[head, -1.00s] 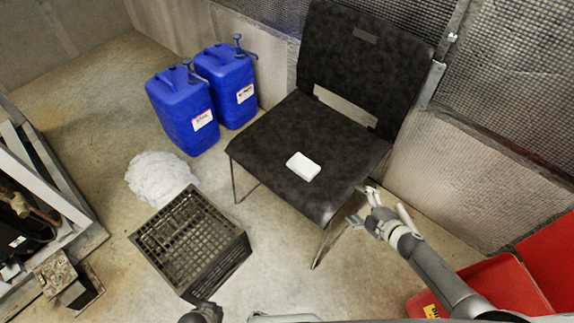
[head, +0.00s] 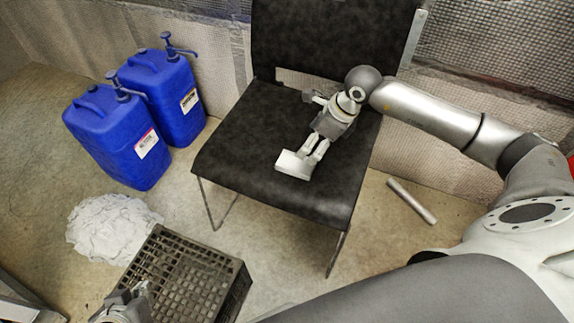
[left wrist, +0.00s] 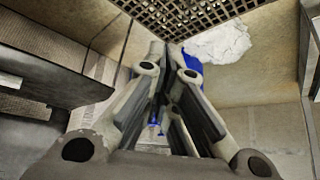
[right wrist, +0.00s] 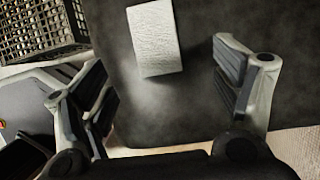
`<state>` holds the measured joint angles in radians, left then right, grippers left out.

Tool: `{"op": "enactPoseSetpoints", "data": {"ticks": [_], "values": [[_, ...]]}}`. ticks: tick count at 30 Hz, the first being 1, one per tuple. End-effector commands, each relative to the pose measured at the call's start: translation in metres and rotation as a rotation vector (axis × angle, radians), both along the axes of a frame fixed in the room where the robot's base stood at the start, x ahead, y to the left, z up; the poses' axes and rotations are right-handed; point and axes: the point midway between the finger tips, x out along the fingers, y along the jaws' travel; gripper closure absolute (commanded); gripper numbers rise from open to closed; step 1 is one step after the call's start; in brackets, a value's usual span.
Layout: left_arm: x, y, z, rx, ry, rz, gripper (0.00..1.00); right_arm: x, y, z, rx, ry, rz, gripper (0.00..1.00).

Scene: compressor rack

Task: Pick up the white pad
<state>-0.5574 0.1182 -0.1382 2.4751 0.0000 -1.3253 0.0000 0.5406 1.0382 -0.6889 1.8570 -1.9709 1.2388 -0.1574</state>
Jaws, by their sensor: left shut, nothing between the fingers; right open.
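The white pad (head: 292,164) lies flat on the black seat of the chair (head: 240,150). My right gripper (head: 314,150) is over the seat, open, with its fingertips close to the pad. In the right wrist view the pad (right wrist: 154,38) shows ahead, between the lines of the two spread fingers (right wrist: 160,72); I cannot tell whether a finger touches it. My left gripper (head: 138,294) is low at the bottom left, by the black crate, far from the pad. In the left wrist view its fingers (left wrist: 172,58) are shut and empty.
The black crate (head: 240,292) stands on the floor left of the chair. A crumpled white heap (head: 110,228) and two blue jugs (head: 110,140) are farther left. A pale rod (head: 411,200) lies on the floor right of the chair.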

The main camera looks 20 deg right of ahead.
Motion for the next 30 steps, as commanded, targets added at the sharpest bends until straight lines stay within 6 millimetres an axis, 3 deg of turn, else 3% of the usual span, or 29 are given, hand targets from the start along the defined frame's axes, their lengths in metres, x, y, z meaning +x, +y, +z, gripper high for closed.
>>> {"op": "enactPoseSetpoints", "data": {"ticks": [7, 17, 24, 30], "values": [[0.034, -0.012, 0.016, -0.039, -0.178, -0.013, 1.00, 0.010, 0.011, -0.035, 0.005, 0.002, -0.001, 0.16], [0.055, -0.020, 0.032, -0.066, -0.304, -0.022, 1.00, 0.014, 0.017, -0.054, 0.007, 0.002, -0.002, 0.16], [0.082, -0.031, 0.062, -0.112, -0.502, -0.037, 1.00, 0.019, 0.028, -0.080, 0.008, 0.003, -0.002, 0.16], [0.093, -0.036, 0.081, -0.137, -0.607, -0.044, 1.00, 0.023, 0.031, -0.092, 0.007, 0.002, -0.002, 0.16]]}}
